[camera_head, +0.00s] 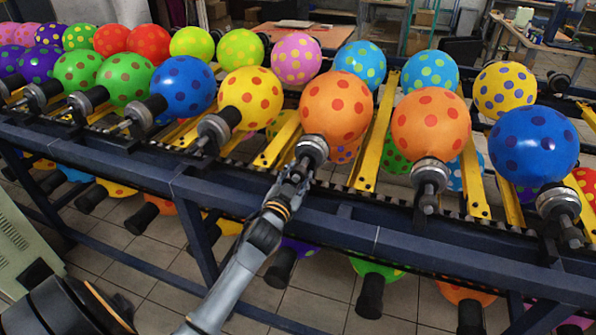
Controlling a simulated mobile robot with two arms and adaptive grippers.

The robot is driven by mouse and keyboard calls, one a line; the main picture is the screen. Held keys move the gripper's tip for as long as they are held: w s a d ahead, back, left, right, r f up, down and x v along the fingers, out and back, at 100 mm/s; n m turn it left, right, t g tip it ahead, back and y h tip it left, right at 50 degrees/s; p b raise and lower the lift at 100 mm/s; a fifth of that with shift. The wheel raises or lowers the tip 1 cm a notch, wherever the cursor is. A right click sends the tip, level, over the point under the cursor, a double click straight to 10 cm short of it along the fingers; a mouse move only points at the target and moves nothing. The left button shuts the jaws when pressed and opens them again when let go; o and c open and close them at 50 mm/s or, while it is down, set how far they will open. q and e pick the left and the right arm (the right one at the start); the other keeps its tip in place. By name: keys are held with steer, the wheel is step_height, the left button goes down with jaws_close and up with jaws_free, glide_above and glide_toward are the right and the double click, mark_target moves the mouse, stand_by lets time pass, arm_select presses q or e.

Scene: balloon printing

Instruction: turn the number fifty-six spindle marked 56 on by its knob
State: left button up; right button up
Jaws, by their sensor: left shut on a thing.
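My left gripper (292,183) reaches up from the bottom of the head view to the rack's front rail. It is shut on the knob at the front end of a spindle (312,150), and its fingers mostly hide that knob. This spindle has a metal collar and carries an orange balloon with red dots (336,105). No number 56 can be read on the spindle or rail, and I cannot tell the knob's on or off position. My right gripper is not in view.
A dark blue rack (400,243) spans the view with yellow bars between spindles. Neighbouring spindles stand left (218,130) and right (430,175), with a second orange balloon (431,124) and a blue balloon (534,145) at right. More balloons hang below. Tiled floor is in front.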

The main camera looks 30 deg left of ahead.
arm_select(q)
steer(key=m+p, duration=0.1)
steer(key=m, duration=0.4)
steer(key=shift+m, duration=0.4)
steer(key=m+p, duration=0.1)
steer(key=m, duration=0.4)
steer(key=shift+m, duration=0.3)
steer(key=o, duration=1.2)
steer(key=v, duration=1.2)
